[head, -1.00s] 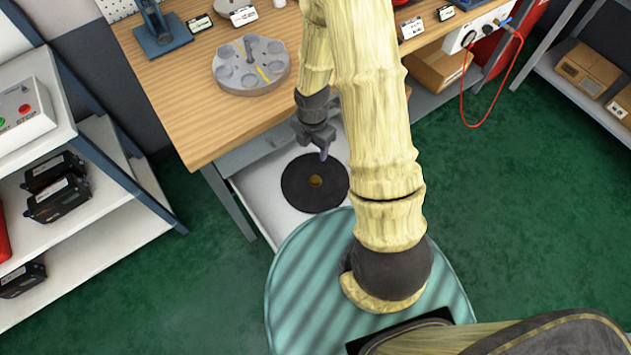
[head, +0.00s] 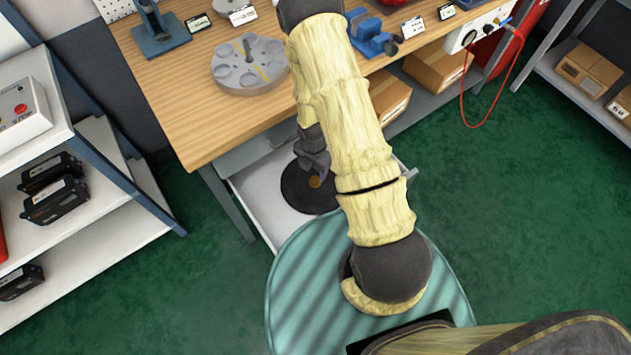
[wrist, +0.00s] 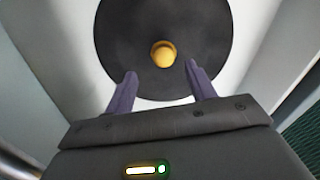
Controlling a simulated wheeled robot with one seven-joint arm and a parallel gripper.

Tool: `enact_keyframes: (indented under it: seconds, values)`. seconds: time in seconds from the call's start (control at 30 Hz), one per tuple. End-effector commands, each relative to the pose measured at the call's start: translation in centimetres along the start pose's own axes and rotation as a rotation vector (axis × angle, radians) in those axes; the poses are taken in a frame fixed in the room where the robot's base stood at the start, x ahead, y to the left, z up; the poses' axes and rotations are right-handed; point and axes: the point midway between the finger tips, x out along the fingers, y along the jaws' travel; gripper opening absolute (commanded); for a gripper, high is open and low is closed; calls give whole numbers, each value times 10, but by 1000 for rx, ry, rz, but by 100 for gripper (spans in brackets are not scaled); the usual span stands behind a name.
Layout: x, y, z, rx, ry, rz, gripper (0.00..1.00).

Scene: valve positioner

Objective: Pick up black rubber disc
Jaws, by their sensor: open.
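The black rubber disc (head: 297,194) lies flat in an open white drawer (head: 262,196) under the workbench, with a small brass-coloured centre (head: 315,181). In the wrist view the disc (wrist: 122,42) fills the upper middle, with its yellow round centre (wrist: 163,54) in plain sight. My gripper (wrist: 160,82) is open, its two purple-grey fingers apart and overlapping the disc's near edge in the picture. Nothing is between the fingertips except the view of the disc. In the head view my gripper and forearm hide the disc's right and upper parts. I cannot tell whether the fingers touch it.
The drawer walls (wrist: 52,42) rise close on both sides of my gripper. The wooden bench top (head: 190,100) overhangs behind, carrying a grey round fixture (head: 262,79). White shelves (head: 110,212) stand at left. Cardboard boxes (head: 437,70) sit under the bench at right.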

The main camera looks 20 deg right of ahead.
Motion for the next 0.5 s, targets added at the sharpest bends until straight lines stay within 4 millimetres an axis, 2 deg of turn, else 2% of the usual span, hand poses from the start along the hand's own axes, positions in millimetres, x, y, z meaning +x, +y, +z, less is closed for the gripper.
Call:
enact_keyframes:
  seconds: [0.33, 0.5]
  values:
    - [3, -1, 0, 0, 0, -1, 55]
    - [21, -5, 0, 1, 2, -3, 55]
